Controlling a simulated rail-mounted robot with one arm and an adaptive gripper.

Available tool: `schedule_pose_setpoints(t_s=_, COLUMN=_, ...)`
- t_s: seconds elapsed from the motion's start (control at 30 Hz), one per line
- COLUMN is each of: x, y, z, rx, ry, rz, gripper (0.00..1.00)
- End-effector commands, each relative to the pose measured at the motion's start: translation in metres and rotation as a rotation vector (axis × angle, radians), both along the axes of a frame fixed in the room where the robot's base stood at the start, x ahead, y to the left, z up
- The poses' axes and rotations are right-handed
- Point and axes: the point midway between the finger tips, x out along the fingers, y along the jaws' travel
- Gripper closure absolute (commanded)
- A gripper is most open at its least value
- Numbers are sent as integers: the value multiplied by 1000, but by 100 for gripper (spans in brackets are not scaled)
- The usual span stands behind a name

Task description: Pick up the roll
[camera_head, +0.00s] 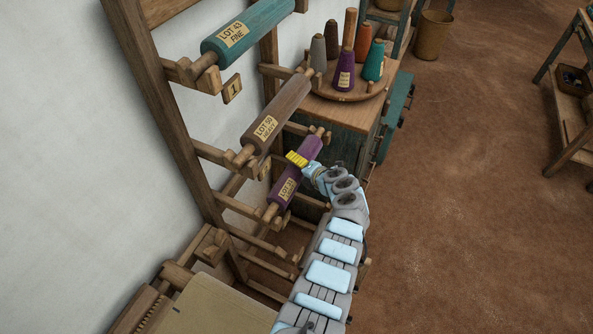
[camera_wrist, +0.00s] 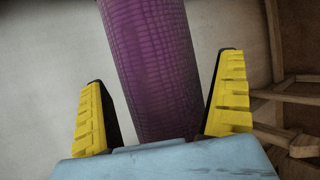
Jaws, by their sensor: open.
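A purple roll (camera_head: 283,189) with a paper label lies on the lower pegs of the wooden rack. Part of it is hidden behind my gripper (camera_head: 297,159) in the head view. In the wrist view the purple roll (camera_wrist: 152,70) runs between the two yellow fingers of my gripper (camera_wrist: 163,105). The fingers are open, one on each side of the roll, with a visible gap at least on the right. A brown roll (camera_head: 275,115) labelled LOT 50 lies above, and a teal roll (camera_head: 250,30) labelled LOT 43 lies higher.
The wooden rack (camera_head: 170,105) stands against the white wall. A cabinet (camera_head: 335,135) behind it bears a round tray (camera_head: 345,95) with several thread cones. Rack pegs and rails lie close around the roll. The brown floor (camera_head: 460,220) to the right is open.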

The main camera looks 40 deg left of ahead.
Motion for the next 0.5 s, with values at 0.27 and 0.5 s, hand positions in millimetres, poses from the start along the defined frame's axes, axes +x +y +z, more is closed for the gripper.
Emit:
schedule_pose_setpoints(t_s=0.27, x=0, y=0, z=0, rx=0, ry=0, rz=0, gripper=60)
schedule_pose_setpoints(t_s=0.5, x=0, y=0, z=1, rx=1, ry=-1, rz=-1, gripper=69)
